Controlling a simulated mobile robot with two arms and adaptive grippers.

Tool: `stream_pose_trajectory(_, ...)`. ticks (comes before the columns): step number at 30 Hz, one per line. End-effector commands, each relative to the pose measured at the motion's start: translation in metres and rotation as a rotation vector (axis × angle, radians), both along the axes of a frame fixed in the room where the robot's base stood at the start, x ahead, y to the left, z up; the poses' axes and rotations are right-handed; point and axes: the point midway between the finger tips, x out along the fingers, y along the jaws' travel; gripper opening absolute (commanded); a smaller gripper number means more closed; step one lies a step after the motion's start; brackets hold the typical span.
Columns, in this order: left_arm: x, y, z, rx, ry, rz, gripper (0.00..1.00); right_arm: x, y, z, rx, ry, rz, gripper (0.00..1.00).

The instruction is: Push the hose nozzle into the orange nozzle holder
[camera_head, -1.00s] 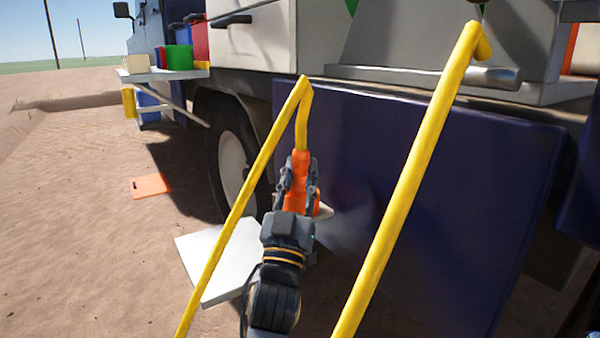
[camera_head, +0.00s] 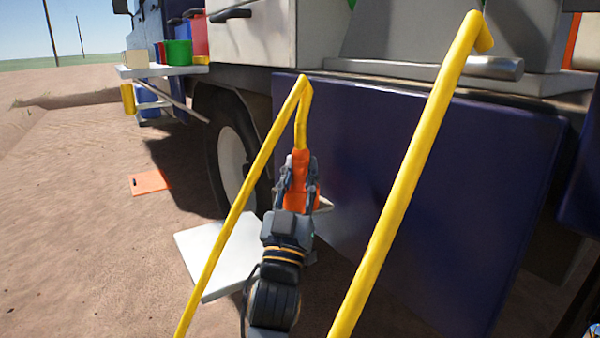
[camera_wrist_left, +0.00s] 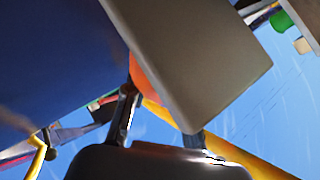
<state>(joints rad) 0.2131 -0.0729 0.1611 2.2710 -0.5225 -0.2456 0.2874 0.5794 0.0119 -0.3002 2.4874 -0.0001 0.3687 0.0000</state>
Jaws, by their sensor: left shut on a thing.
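My left gripper (camera_head: 300,180) is shut around the orange body of the hose nozzle (camera_head: 301,160), in front of the truck's dark blue side panel. A yellow hose (camera_head: 303,120) rises from the nozzle's top and bends sharply down to the left. A pale tip (camera_head: 325,205) shows just right of the gripper. In the left wrist view a large grey-beige flat piece (camera_wrist_left: 200,60) covers the middle, with a little orange of the nozzle (camera_wrist_left: 148,78) behind it. I cannot make out the orange nozzle holder for certain. My right gripper is not in view.
A thicker-looking yellow hose stretch (camera_head: 405,190) crosses the right side. A white board (camera_head: 210,260) lies low at left of my arm, near the truck wheel (camera_head: 232,160). An orange plate (camera_head: 150,182) lies on the dirt. A shelf (camera_head: 160,71) holds coloured containers.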

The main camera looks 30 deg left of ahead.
Motion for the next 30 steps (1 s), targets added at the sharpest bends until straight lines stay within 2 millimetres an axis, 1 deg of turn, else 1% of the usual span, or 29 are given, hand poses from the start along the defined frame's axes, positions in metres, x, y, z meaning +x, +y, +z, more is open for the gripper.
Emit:
stream_pose_trajectory(7,0.001,0.000,-0.004,-0.002,0.007,-0.001,0.00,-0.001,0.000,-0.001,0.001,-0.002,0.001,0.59)
stream_pose_trajectory(8,0.001,0.000,-0.004,-0.002,0.007,-0.001,0.31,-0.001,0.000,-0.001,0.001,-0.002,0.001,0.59)
stream_pose_trajectory(9,0.001,0.000,-0.004,-0.002,0.007,-0.001,0.40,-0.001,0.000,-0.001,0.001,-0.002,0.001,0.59)
stream_pose_trajectory(11,0.001,0.000,-0.004,-0.002,0.008,-0.001,0.52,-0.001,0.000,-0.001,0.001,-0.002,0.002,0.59)
stream_pose_trajectory(17,0.002,0.000,-0.006,-0.004,0.011,-0.001,0.52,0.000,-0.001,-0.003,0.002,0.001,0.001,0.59)
stream_pose_trajectory(20,0.002,0.000,-0.002,-0.003,0.010,-0.001,0.52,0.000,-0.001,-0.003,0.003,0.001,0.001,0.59)
stream_pose_trajectory(23,0.001,0.000,0.012,0.000,0.004,0.000,0.52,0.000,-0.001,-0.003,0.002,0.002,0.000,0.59)
stream_pose_trajectory(30,0.000,0.000,0.062,0.001,-0.004,0.000,0.52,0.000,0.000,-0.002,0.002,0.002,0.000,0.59)
